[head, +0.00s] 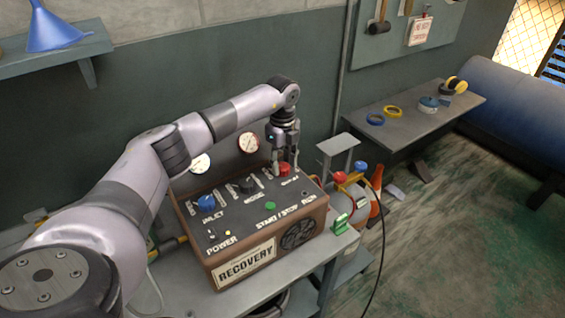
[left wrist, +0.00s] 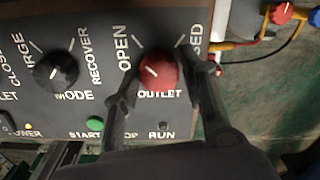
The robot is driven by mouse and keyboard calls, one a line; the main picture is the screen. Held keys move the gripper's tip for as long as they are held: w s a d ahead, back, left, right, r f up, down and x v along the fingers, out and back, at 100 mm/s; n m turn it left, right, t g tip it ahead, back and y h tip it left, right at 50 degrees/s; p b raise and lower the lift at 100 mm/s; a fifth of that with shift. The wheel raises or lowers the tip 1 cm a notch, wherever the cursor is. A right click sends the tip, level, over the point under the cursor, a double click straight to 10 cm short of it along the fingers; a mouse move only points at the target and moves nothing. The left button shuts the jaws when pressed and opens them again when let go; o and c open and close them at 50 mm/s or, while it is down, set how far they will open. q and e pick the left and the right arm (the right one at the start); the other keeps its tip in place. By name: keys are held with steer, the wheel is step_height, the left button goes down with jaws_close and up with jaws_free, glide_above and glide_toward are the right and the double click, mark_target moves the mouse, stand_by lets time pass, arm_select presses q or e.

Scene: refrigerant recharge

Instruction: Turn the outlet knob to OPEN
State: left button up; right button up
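The red outlet knob (left wrist: 158,68) sits on the recovery machine's panel between the words OPEN on the left and CLOSED on the right, the latter partly covered. Its small pale mark is on the left, slanting up toward the OPEN side. It also shows in the head view (head: 284,169). My left gripper (left wrist: 162,70) points down at it, one finger on each side. The fingers are apart, with narrow gaps beside the knob; I cannot tell whether either touches. In the head view the left gripper (head: 285,160) is over the panel's back right. My right gripper is not in view.
The recovery machine (head: 245,268) stands on a grey bench (head: 172,303). A blue inlet knob (head: 206,203) and a black mode knob (head: 246,186) share its panel. Two gauges stand behind. A tank with red and blue valves (head: 350,179) is to the right.

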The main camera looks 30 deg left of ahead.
mark_target(283, 166)
arm_select(q)
steer(key=o, duration=0.3)
steer(key=shift+f, duration=0.1)
step_height(283, 166, up, 12)
stand_by(0.5)
stand_by(0.4)
